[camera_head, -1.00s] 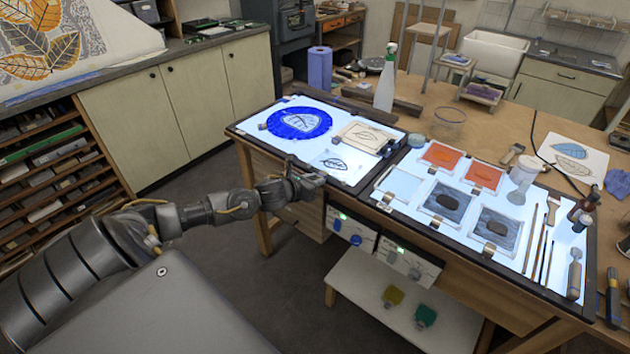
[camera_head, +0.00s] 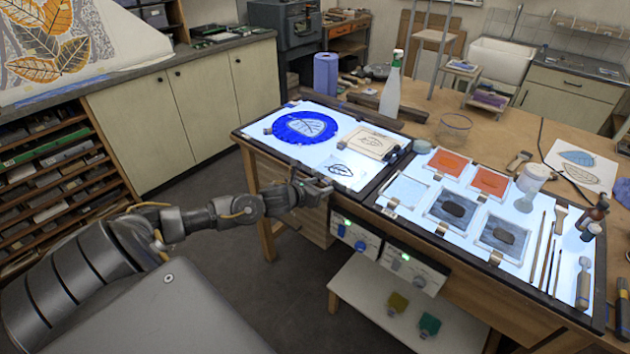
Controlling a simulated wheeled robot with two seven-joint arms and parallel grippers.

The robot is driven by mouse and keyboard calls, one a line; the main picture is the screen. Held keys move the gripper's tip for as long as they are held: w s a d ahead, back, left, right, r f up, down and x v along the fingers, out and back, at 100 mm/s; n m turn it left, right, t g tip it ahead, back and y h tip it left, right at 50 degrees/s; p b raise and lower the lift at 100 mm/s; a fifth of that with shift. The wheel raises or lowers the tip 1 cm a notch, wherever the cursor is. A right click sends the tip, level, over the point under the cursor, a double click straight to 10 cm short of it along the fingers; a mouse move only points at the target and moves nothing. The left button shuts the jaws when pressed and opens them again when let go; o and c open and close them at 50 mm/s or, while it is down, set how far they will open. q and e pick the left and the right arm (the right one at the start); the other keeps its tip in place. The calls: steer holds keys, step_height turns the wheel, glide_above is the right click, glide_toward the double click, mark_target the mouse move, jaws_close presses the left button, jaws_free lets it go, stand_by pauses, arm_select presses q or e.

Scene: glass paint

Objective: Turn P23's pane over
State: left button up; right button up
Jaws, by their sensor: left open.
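I cannot read any label, so I cannot tell which is P23's pane. Small tan tags or clips sit at the near edges of several panes. My left gripper (camera_head: 321,187) is open and appears empty, at the front edge of the left light panel, left of the panes. Its fingers are small and partly hidden by the wrist. My right gripper is out of view.
The left light panel (camera_head: 275,152) holds a blue disc with a leaf (camera_head: 306,127) and leaf drawings. Brushes (camera_head: 541,250), jars (camera_head: 531,178) and bottles crowd the right panel's right side. A spray bottle (camera_head: 391,88) and glass bowl (camera_head: 454,130) stand behind. A low shelf (camera_head: 400,300) stands below.

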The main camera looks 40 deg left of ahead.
arm_select(q)
steer(key=b+v, duration=0.3)
steer(key=v, duration=0.7)
steer(key=shift+s+r, duration=0.2)
steer(key=shift+s, duration=0.05)
